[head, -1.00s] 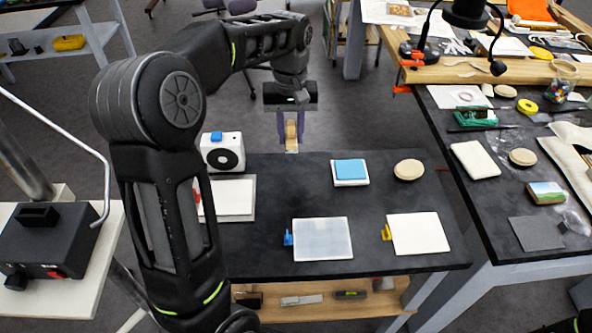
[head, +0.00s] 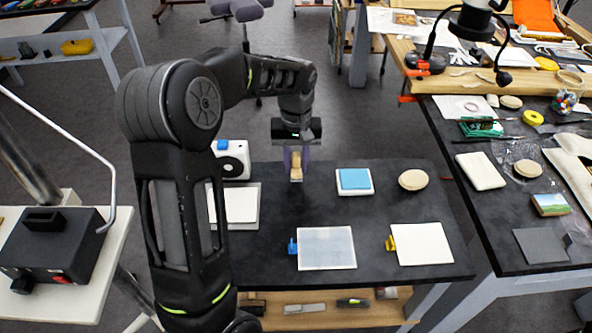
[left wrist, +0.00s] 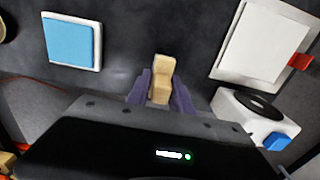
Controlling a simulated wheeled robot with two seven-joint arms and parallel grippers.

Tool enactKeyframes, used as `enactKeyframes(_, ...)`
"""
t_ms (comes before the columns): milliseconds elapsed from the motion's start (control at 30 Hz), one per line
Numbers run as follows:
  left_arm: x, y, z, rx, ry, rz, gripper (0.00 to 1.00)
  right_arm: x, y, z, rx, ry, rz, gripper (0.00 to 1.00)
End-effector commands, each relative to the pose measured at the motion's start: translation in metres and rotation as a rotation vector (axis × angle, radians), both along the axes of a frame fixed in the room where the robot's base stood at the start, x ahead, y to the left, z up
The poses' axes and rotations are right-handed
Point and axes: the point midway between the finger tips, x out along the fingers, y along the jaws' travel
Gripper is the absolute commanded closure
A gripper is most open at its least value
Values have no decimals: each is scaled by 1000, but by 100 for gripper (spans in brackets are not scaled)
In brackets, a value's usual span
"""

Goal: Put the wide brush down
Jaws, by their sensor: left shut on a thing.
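The wide brush (head: 296,168) is a light wooden piece held between the fingers of my left gripper (head: 297,156). It hangs near the back edge of the black table (head: 385,276). In the left wrist view the brush (left wrist: 161,78) sits between the two purple fingers of the left gripper (left wrist: 160,90), with dark tabletop beyond it. Its lower end is seen end-on there, and I cannot tell whether it touches the table. My right gripper is not in view.
A blue pad on a white tray (head: 353,181) and a round wooden disc (head: 413,180) lie to the right. A white device with a black dial (head: 231,160) and a white sheet (head: 240,205) are left. Two flat panels (head: 327,248) (head: 421,244) lie at the front. Dark tabletop between is bare.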

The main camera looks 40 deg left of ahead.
Motion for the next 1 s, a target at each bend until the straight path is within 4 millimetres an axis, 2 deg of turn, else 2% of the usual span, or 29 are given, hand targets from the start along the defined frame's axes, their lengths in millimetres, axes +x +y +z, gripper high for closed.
enactKeyframes(200, -1, 0, -28, -2, 4, 0, 100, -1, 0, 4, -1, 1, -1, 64)
enactKeyframes(633, 0, 0, -36, -1, 1, 0, 100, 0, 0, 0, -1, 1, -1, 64)
enactKeyframes(667, 0, 0, -35, -1, 1, 0, 71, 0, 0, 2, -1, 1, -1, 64)
enactKeyframes(900, -1, 0, -34, -1, 1, 0, 52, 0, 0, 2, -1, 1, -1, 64)
enactKeyframes(1000, -1, 0, -34, -1, 1, 0, 52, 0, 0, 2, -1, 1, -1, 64)
